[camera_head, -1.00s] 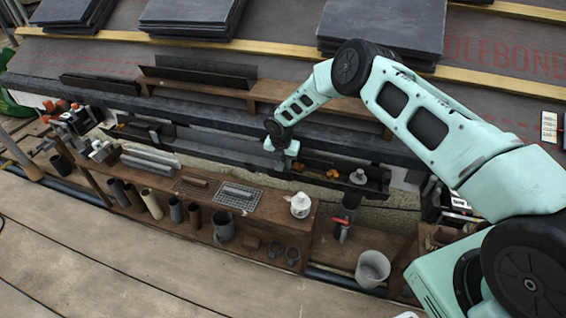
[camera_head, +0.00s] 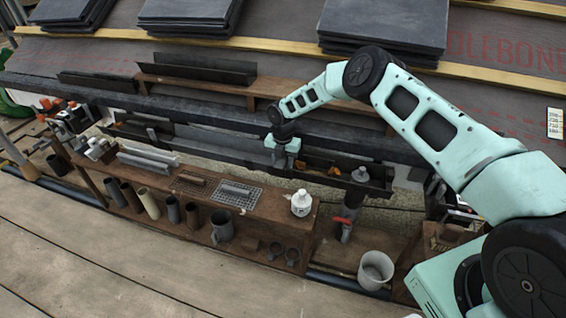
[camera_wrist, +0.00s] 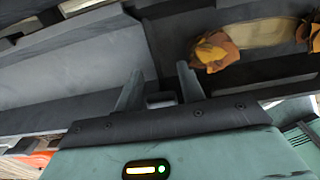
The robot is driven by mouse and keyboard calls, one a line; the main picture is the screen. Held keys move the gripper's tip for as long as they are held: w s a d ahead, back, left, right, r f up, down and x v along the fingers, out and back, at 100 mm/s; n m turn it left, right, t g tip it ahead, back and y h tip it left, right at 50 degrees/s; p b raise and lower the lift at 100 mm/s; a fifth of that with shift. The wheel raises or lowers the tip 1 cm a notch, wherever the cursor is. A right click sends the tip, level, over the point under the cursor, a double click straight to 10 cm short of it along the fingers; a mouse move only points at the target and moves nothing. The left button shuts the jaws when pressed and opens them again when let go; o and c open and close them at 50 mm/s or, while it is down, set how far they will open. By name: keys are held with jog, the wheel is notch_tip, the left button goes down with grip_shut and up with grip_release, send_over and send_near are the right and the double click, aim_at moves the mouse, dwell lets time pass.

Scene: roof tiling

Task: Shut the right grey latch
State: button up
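My gripper (camera_wrist: 158,84) is at the dark gutter (camera_wrist: 80,60), pointing down at a joint across it. Its two fingers stand apart, one on each side of a small grey piece (camera_wrist: 160,100), which looks like the latch. I cannot tell whether the fingers touch it or whether it is shut. In the head view my gripper (camera_head: 281,158) is over the middle of the gutter run (camera_head: 215,150); the latch is hidden there behind the gripper.
Brown leaves (camera_wrist: 215,50) lie in the gutter right of my fingers. A wooden bench (camera_head: 262,210) in front holds a white bottle (camera_head: 302,203), a wire mesh (camera_head: 240,194) and pipe pieces. A bucket (camera_head: 375,270) stands at right. Slate stacks (camera_head: 385,25) lie on the roof above.

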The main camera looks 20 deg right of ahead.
jog(key=shift+o, duration=0.2)
jog(key=shift+r, duration=0.15)
jog(key=shift+w+r, duration=0.1)
jog(key=shift+r, duration=0.2)
notch_tip(320, 180, up, 16)
jog(key=p, duration=0.4)
jog(key=shift+r, duration=0.25)
jog(key=shift+d, duration=0.1)
jog(key=s+a+r+m, duration=0.4)
jog(key=s+a+r, duration=0.35)
jog(key=s, duration=0.25)
jog(key=s+a+r+m, duration=0.4)
jog(key=s+a+r, duration=0.3)
jog(key=s+r, duration=0.15)
jog(key=s+d+r+m+p, duration=0.1)
jog(key=s+d+r+m, duration=0.2)
jog(key=s+m, duration=0.75)
jog(key=s+d+r+m+p, duration=0.1)
jog(key=s+d+r+m, duration=0.15)
jog(key=s, duration=1.55)
notch_tip(320, 180, up, 25)
jog(key=p, duration=2.5)
jog(key=shift+w+a+r, duration=0.15)
jog(key=shift+w+r, duration=0.05)
jog(key=shift+w, duration=0.05)
